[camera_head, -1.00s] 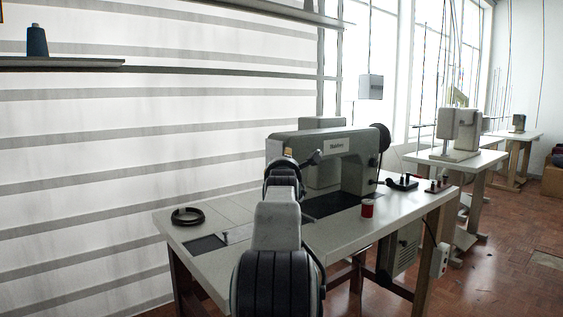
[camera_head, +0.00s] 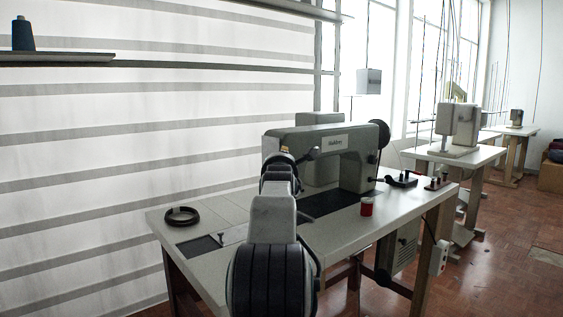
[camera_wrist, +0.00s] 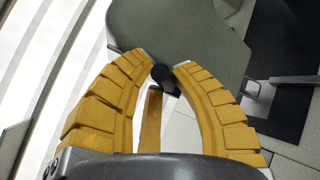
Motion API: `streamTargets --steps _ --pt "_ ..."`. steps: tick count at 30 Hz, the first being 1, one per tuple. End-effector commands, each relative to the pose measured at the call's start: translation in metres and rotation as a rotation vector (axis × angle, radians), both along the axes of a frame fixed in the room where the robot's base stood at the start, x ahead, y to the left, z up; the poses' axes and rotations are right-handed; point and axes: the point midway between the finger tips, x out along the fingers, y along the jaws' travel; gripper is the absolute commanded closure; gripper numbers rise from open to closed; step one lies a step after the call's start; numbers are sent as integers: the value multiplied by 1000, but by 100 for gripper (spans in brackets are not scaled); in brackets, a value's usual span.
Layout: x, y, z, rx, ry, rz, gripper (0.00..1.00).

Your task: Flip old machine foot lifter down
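The old sewing machine (camera_head: 335,146) is grey-green and stands on the pale table (camera_head: 215,265). Its grey-green head also shows at the top of the wrist view (camera_wrist: 185,30). My gripper (camera_wrist: 164,66) has two yellow ribbed fingers that curve inward, with their tips a little apart. A short black knob (camera_wrist: 163,77) shows between the tips; I cannot tell whether they touch it or whether it is the foot lifter's end. A yellowish bar (camera_wrist: 151,120) lies below it between the fingers.
A dark ring (camera_head: 182,217) lies on the table's left part. A red cup-like item (camera_head: 366,207) stands near its front edge. Dark small parts (camera_head: 402,180) sit at the right end. A shelf with a blue spool (camera_head: 22,34) hangs upper left. Open floor is at the right.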

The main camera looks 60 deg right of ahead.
Motion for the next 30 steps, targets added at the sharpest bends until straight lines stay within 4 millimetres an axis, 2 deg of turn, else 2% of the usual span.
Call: streamTargets --steps 1,6,30 --pt "0 0 0 0 0 0 87" --pt "0 0 0 -1 0 1 100" --pt "1 1 0 -11 -21 2 100"
